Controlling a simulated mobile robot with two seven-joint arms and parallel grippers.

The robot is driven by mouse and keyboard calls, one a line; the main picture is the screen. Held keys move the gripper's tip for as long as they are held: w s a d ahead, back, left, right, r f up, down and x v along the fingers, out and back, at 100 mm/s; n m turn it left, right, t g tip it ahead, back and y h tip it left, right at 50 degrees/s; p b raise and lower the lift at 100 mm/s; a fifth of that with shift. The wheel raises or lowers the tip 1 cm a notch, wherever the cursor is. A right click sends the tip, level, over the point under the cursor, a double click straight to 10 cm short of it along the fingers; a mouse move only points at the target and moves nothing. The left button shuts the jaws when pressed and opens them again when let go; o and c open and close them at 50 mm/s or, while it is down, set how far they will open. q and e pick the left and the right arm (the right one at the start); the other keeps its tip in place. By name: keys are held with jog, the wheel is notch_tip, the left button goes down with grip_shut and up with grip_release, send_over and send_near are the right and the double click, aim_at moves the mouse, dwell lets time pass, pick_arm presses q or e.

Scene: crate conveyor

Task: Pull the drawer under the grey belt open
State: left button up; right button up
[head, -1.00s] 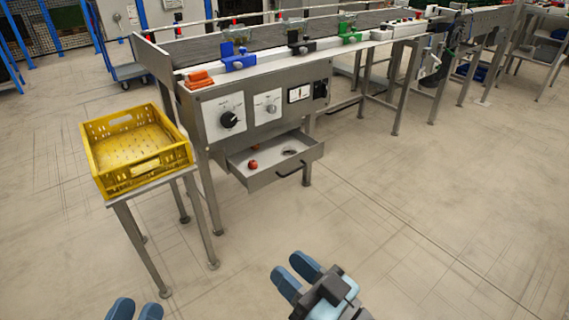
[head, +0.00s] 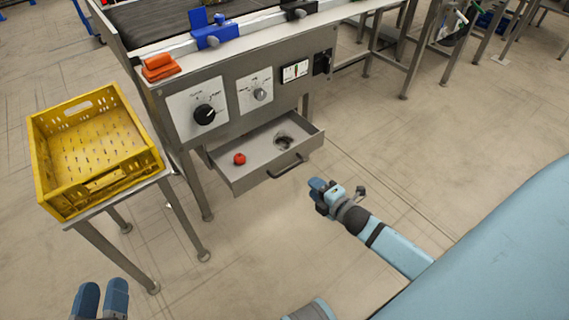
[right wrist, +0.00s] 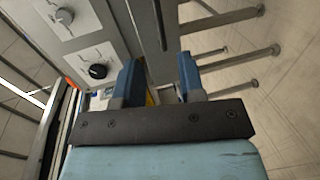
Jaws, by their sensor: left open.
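The grey metal drawer (head: 258,176) under the belt (head: 170,18) stands pulled out in the head view. Its dark bar handle (head: 287,167) is on the front panel. A small red round thing (head: 239,159) and a dark ring-shaped thing (head: 285,143) lie inside. My right gripper (head: 319,194) is below and to the right of the handle in the picture, apart from it. In the right wrist view its two blue fingers (right wrist: 158,75) are spread, with no held thing visible. My left gripper (head: 101,298) is open and empty at the bottom left, well away from the drawer.
A yellow crate (head: 150,160) sits on a small metal stand at the left. A panel with a black knob (head: 204,114) is above the drawer. Orange blocks (head: 160,67) lie at the belt's near corner. The floor in front of the drawer is clear.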

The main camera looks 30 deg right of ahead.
jog(key=b, duration=0.2)
send_near(290, 168)
jog(key=f+x, duration=0.1)
jog(key=x, duration=0.3)
pick_arm(q)
jog(key=shift+s+d+r+m+t+h+b, duration=0.15)
jog(key=shift+d+h+b, duration=0.2)
jog(key=shift+d, duration=0.05)
jog(key=shift+s+d+r+m+t+h+b, duration=0.15)
jog(key=shift+d+h+b, duration=0.2)
pick_arm(e)
jog(key=shift+r+x, duration=0.15)
jog(key=shift+x, duration=1.4)
jog(key=shift+r+x, duration=0.1)
jog(key=shift+x, duration=1.45)
grip_shut()
